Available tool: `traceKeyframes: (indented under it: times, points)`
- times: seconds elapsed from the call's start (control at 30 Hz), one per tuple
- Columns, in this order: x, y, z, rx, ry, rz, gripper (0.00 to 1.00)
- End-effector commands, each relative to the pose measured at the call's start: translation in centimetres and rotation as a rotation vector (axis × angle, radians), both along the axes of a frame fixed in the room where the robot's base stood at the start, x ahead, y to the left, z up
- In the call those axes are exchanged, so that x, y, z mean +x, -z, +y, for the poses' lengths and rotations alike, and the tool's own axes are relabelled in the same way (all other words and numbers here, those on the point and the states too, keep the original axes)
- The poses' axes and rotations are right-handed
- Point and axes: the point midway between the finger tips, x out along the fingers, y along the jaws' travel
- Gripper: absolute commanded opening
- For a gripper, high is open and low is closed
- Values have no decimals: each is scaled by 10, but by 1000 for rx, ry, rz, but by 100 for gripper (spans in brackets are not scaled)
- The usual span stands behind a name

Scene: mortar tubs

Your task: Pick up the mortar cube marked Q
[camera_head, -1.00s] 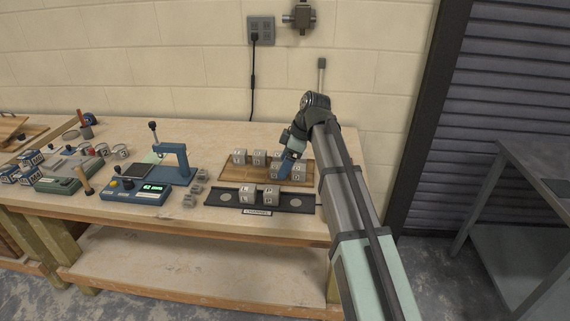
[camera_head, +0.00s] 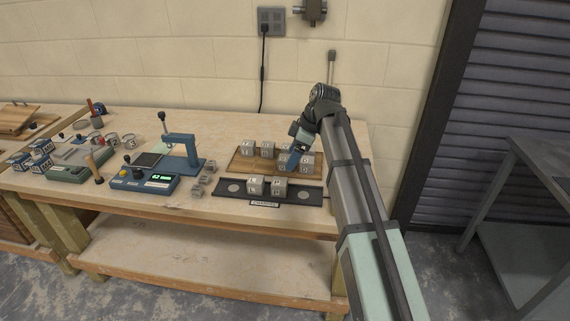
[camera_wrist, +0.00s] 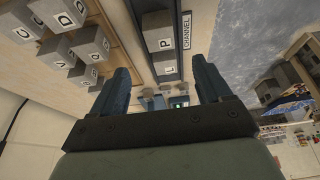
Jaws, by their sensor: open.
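Several grey mortar cubes stand on a wooden board (camera_head: 240,168). A cube marked P (camera_wrist: 158,42) and another cube (camera_wrist: 163,67) stand on the dark channel tray (camera_head: 309,196).
A blue scale-like device (camera_head: 150,181) with a lit display stands left of the board, with small grey pieces (camera_head: 204,180) beside it. A wall socket (camera_head: 271,22) with a hanging cable is behind. The bench (camera_head: 215,122) is clear behind the board.

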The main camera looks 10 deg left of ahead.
Motion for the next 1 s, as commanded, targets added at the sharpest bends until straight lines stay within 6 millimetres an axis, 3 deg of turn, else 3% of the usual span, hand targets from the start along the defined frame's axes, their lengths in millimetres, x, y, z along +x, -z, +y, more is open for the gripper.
traceKeyframes:
  times: [0.1,0.47,0.8,0.9,1.0]
  points:
    - [0,0,0,0,0,0,66]
    - [7,3,-9,-1,14,5,66]
    - [118,-4,-10,-4,38,23,66]
    - [136,-8,-6,-2,27,16,66]
    - [139,-7,-4,0,7,5,66]
